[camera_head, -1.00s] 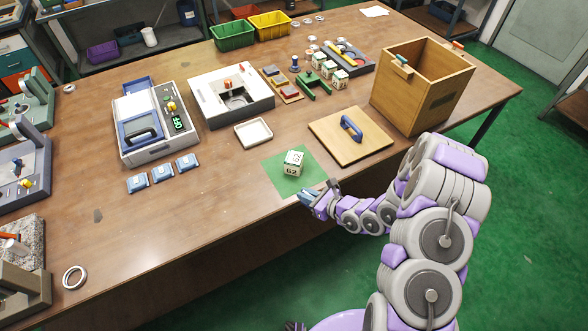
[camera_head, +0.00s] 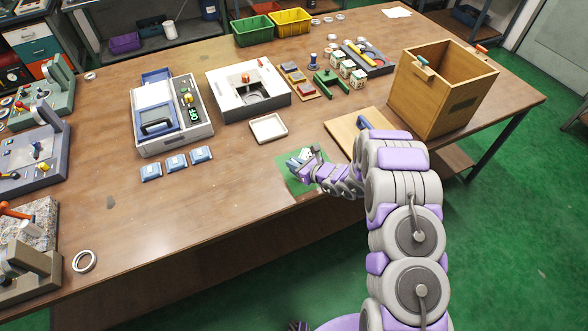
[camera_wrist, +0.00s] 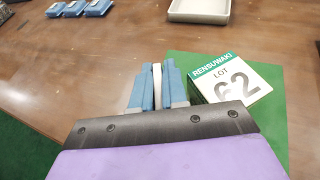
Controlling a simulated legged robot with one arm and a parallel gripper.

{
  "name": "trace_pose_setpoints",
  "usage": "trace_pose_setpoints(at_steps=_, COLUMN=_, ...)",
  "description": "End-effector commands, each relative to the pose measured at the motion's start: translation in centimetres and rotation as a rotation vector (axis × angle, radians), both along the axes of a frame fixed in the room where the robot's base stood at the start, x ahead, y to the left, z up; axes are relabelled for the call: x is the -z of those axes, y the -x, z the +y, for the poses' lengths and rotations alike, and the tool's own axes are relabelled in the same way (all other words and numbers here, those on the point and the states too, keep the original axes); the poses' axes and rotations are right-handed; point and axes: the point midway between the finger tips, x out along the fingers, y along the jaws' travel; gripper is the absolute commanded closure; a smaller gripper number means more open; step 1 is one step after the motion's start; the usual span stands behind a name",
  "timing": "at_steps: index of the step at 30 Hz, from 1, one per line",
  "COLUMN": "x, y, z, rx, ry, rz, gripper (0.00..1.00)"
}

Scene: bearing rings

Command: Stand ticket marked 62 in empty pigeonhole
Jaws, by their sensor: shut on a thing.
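A white block with a green band, marked LOT 62 (camera_wrist: 232,80), lies on the green mat (camera_wrist: 277,140) to the right of my fingers in the wrist view. My gripper (camera_wrist: 155,82) has its blue fingers closed around a thin white piece (camera_wrist: 157,85), seen edge-on; I cannot tell whether it is part of the block or a separate ticket. In the head view my gripper (camera_head: 301,161) is low over the mat (camera_head: 287,176) and hides most of the block. I cannot make out which opening is the empty pigeonhole.
A shallow white tray (camera_head: 269,128) lies behind the mat. A wooden board (camera_head: 350,122) and an open wooden box (camera_head: 440,100) stand to the right. Three blue pieces (camera_head: 176,163) and a white machine (camera_head: 150,95) stand left. The front-left table is mostly clear.

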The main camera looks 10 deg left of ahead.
Motion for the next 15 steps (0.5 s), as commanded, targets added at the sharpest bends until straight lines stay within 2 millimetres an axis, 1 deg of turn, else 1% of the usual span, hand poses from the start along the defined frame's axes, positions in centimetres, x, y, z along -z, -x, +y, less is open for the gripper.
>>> trace_pose_setpoints(at_steps=1, x=0.0, y=-0.3, z=0.4, rx=-0.002, ry=-0.001, rz=-0.002, gripper=1.00)
trace_pose_setpoints(at_steps=6, x=2.6, y=-0.3, z=0.2, rx=-0.001, ry=0.001, rz=-0.002, gripper=1.00)
trace_pose_setpoints(at_steps=9, x=3.5, y=-0.3, z=0.3, rx=-0.001, ry=0.000, rz=0.000, gripper=1.00)
trace_pose_setpoints(at_steps=15, x=3.5, y=-0.3, z=0.1, rx=0.000, ry=0.000, rz=-0.001, gripper=1.00)
